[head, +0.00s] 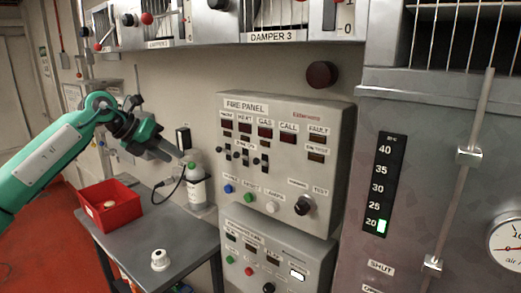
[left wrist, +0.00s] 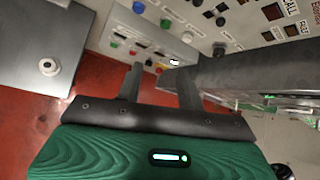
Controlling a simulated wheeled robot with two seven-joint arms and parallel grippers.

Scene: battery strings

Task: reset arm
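My left arm (head: 52,155) reaches in from the left in the head view. Its gripper (head: 176,154) is in the air above the grey table, close to the bottle and left of the fire panel. In the left wrist view the two fingers of this gripper (left wrist: 160,80) stand apart with nothing seen between them. A broad dark grey shape (left wrist: 250,75) lies across the right of that view, and I cannot tell what it is. My right arm and gripper are not in view.
The fire panel (head: 235,165) and a lower panel (head: 245,225) are on the wall. Damper boxes (head: 200,25) hang above. Red floor (head: 45,240) shows at left.

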